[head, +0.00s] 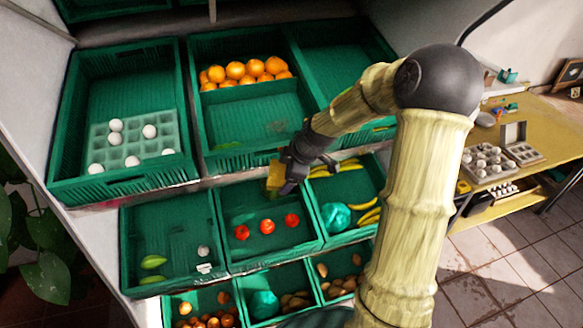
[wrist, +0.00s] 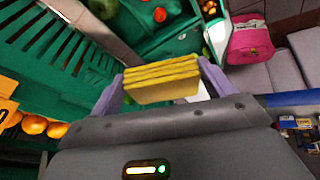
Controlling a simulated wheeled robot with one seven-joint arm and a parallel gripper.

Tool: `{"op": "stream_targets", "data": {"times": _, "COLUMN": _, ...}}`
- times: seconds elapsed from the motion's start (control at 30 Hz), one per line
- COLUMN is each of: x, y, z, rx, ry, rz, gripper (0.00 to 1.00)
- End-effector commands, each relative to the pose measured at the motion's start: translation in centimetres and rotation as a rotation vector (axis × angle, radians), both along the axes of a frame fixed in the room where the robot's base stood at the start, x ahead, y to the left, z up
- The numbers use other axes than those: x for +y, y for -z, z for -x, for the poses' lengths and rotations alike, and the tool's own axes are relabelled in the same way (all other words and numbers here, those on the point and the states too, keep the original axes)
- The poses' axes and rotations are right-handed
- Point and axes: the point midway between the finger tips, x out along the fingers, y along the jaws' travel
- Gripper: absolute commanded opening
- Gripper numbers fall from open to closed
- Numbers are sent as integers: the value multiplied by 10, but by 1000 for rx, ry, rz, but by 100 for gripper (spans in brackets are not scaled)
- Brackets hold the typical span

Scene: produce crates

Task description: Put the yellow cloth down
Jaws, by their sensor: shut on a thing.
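The yellow cloth (wrist: 161,80) is a folded, layered pad between the two fingers of my gripper (wrist: 160,84) in the wrist view. My gripper is shut on it. In the head view the yellow cloth (head: 275,178) hangs at my gripper (head: 284,180), above the back edge of the middle-row crate (head: 262,262) with red tomatoes. The cloth appears held in the air, though its exact height over the crates is hard to tell.
Green crates stand in stepped rows. One holds an egg tray (head: 134,143), one oranges (head: 240,70), one bananas (head: 368,213) and a teal bundle (head: 335,217). A wooden table (head: 545,125) stands at right. The upper middle crate's front part is mostly bare.

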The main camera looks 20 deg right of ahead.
Motion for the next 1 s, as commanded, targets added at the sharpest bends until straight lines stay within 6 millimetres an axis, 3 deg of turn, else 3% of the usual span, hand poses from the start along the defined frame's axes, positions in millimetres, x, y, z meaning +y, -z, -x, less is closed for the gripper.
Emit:
{"op": "stream_targets", "data": {"times": 0.37, "x": 15, "y": 53, "z": -11, "rx": 4, "ry": 132, "rz": 1, "gripper": 60}}
{"op": "stream_targets", "data": {"times": 0.57, "x": 29, "y": 109, "z": -19, "rx": 5, "ry": 271, "rz": 3, "gripper": 60}}
{"op": "stream_targets", "data": {"times": 0.67, "x": 37, "y": 152, "z": -22, "rx": 8, "ry": 376, "rz": 3, "gripper": 60}}
{"op": "stream_targets", "data": {"times": 0.77, "x": 46, "y": 207, "z": -21, "rx": 10, "ry": 511, "rz": 6, "gripper": 60}}
{"op": "stream_targets", "data": {"times": 1.0, "x": 55, "y": 329, "z": -1, "rx": 10, "ry": 818, "rz": 6, "gripper": 60}}
